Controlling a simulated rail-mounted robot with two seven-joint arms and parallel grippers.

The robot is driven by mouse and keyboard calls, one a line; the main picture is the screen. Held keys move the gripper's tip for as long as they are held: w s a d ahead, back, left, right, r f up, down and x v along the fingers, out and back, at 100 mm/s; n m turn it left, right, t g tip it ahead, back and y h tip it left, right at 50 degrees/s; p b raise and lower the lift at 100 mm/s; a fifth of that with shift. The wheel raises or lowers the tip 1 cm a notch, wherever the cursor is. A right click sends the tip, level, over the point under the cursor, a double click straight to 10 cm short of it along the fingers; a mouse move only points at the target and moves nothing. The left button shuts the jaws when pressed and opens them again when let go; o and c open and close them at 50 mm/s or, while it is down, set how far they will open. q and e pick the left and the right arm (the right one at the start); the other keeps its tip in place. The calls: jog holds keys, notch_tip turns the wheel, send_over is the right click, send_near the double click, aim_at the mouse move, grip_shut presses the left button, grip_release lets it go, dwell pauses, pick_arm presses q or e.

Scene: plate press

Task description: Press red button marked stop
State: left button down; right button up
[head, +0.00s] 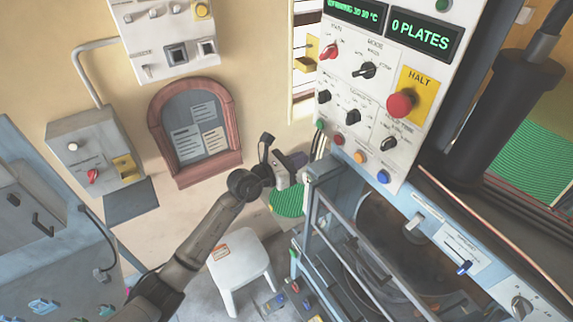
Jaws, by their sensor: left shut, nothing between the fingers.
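A control panel (345,100) stands at the upper right, tilted in the head view. A large red mushroom button (401,105) sits on a yellow plate that reads HALT. A smaller red button (339,138) is in the row of coloured buttons at the panel's lower edge; its label is too small to read. My left gripper (300,163) is shut and empty, left of and below this button row. It appears apart from the panel; its fingertips are hard to make out. My right gripper is not in view.
Green (320,124), orange (360,157) and blue (383,177) buttons share the lower row. The blue-framed press (325,205) is below the panel. A white stool (240,259) stands on the floor. A grey wall box (90,150) is at the left.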

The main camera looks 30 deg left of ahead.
pick_arm(q)
jog(key=shift+b+v, duration=0.3)
jog(key=shift+v, duration=1.6)
